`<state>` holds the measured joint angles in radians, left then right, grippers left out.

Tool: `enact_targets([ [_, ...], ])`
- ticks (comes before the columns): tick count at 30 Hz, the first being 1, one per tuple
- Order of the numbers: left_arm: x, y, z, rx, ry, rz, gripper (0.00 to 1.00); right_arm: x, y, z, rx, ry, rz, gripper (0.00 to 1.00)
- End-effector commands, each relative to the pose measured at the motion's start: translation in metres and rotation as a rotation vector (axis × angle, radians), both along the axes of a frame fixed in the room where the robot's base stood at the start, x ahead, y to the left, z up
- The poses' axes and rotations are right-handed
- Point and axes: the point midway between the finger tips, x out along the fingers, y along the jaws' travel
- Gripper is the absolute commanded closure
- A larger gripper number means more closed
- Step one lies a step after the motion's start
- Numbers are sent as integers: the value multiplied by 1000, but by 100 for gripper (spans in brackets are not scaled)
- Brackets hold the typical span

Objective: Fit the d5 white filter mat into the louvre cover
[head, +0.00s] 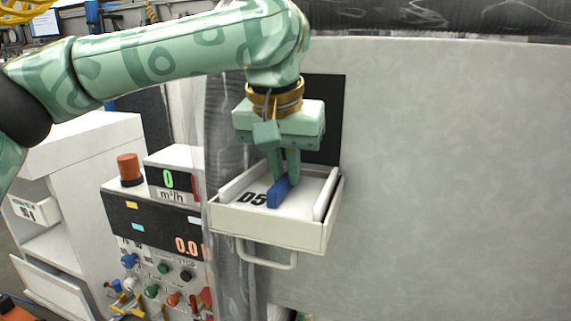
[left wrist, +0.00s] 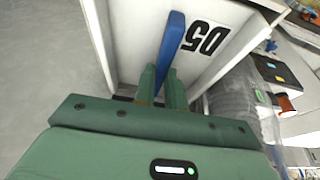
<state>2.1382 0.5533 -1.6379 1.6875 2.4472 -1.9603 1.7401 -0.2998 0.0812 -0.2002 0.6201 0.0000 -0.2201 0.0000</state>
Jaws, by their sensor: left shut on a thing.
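The white filter mat (head: 306,191) bears black D5 lettering and a blue grip tab (head: 279,194). It lies within the walls of the white louvre cover (head: 262,228), an open box with a bar handle at its front. My left gripper (head: 284,176) points down over the cover and is shut on the blue tab. In the left wrist view the fingers (left wrist: 163,86) close on the tab (left wrist: 171,42), beside the D5 mark. I cannot tell whether the mat is fully seated. My right gripper is not in view.
A dark opening (head: 325,115) in the pale wall lies behind the cover. To the left stand a panel with displays and coloured knobs (head: 160,235), an orange beacon (head: 129,168) and a white shelf (head: 85,165). The wall at right is bare.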

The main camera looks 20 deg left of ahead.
Motion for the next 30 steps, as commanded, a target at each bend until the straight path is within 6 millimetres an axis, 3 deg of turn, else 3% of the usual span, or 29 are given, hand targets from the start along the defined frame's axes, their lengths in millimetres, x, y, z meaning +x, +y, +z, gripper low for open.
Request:
enact_targets([
  [17,-1,0,-7,0,0,0,100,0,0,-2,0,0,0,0],
  [18,-1,0,-7,0,0,0,82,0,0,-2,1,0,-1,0],
  [20,-1,0,-6,0,0,0,66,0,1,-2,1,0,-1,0],
  [21,-1,0,-6,0,0,0,63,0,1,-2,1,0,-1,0],
  [30,-1,0,-7,0,0,0,63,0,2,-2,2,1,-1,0],
])
